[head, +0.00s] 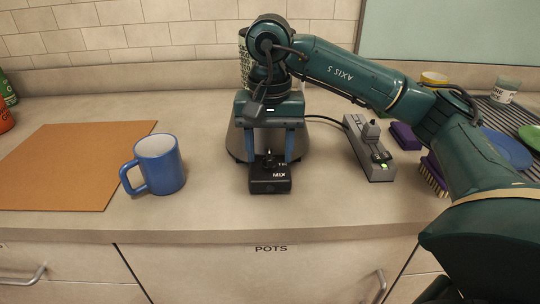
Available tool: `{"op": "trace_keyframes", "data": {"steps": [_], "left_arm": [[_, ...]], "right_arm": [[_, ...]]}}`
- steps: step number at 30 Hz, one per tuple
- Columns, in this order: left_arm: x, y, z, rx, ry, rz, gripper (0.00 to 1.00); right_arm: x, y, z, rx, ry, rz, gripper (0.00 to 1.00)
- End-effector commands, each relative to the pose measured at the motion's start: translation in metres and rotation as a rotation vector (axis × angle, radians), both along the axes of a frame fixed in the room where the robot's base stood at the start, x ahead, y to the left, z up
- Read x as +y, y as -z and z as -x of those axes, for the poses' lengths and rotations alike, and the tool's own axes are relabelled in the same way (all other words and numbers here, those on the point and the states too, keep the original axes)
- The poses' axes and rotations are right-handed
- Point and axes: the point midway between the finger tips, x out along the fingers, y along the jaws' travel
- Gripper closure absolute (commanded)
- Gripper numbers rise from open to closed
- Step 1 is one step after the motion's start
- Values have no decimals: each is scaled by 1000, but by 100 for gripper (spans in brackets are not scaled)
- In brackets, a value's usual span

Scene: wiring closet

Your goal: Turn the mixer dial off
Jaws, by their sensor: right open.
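A small black box labelled MIX (269,184) sits on the counter in the middle of the head view. A dark dial (269,159) with small marks shows on top of it, partly hard to make out. A grey rounded metal base (238,146) stands just behind it, mostly hidden by my right gripper. My right gripper (270,158) points down over the black box, open, with one blue finger on each side of the dial. I cannot tell whether the fingers touch it. My left gripper is not in view.
A blue mug (160,166) and a brown board (70,168) lie to the left. A grey power strip (369,150) with plugs is to the right, beside a purple brush (434,174). Counter front is clear.

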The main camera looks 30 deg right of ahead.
Motion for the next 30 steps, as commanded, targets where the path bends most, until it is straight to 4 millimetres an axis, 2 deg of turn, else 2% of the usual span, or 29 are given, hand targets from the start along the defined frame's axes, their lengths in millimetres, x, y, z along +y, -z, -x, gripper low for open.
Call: {"op": "trace_keyframes", "data": {"steps": [12, 15, 26, 30], "left_arm": [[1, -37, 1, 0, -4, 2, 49], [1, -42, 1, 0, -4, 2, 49], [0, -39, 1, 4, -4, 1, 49], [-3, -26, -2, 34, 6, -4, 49]], "right_arm": [[0, -51, 0, -1, 0, -2, 49], [0, -58, 0, 1, 0, -1, 49], [0, -58, 0, 0, 0, 0, 49], [0, -58, 0, 0, 0, 0, 49]]}}
